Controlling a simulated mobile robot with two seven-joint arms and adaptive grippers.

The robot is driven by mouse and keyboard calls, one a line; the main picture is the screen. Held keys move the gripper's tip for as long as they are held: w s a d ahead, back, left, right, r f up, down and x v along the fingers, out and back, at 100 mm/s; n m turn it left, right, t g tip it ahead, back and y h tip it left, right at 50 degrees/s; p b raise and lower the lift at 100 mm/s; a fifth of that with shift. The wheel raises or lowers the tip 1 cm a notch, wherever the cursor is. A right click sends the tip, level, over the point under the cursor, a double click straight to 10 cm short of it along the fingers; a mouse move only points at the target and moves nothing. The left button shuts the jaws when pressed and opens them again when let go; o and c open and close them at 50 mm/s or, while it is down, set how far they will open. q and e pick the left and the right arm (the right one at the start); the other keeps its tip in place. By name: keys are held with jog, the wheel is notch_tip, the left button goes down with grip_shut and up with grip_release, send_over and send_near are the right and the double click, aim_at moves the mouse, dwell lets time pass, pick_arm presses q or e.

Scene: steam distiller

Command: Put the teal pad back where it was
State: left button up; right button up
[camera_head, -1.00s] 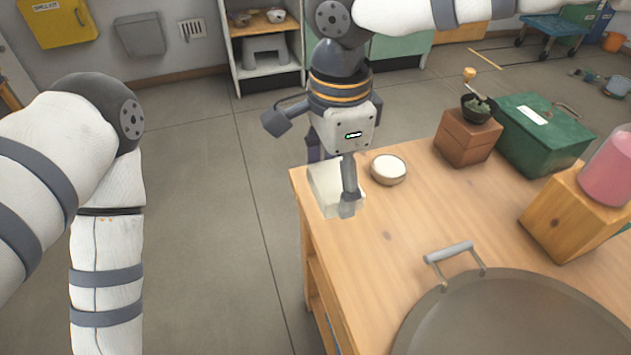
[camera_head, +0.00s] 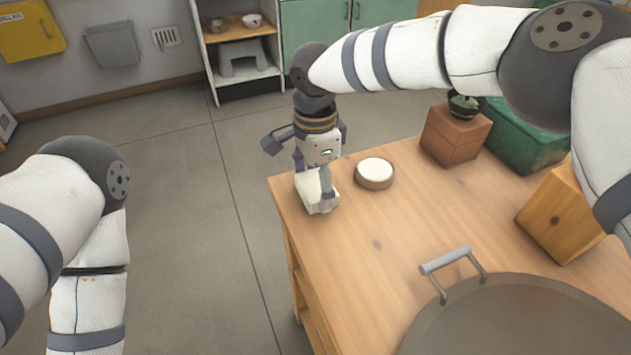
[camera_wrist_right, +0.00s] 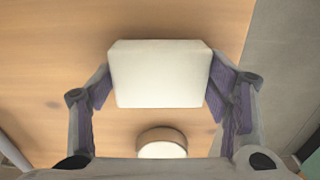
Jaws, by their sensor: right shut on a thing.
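I see no teal pad in either view. In the right wrist view the white block (camera_wrist_right: 160,74) sits between the two purple-lined fingers of the right gripper (camera_wrist_right: 163,95). My left arm shows at the lower left of the head view, but its gripper is out of the picture.
A round pale-topped dish (camera_head: 375,172) stands just right of the block. A large pan (camera_head: 510,315) fills the table front. A reddish box (camera_head: 455,135), a green case (camera_head: 520,140) and a wooden block (camera_head: 560,215) stand farther right. The table's middle is clear.

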aim_at(315, 185)
jog(key=shift+f, duration=0.2)
jog(key=o, duration=1.2)
jog(key=shift+r, duration=0.1)
pick_arm(q)
jog(key=shift+w+r+t+p, duration=0.3)
jog(key=shift+w+r+p, duration=0.3)
jog(key=shift+w+r, duration=0.2)
pick_arm(e)
notch_tip(315, 185, up, 12)
jog(key=shift+s+r, duration=0.15)
pick_arm(q)
jog(key=shift+s+a, duration=0.1)
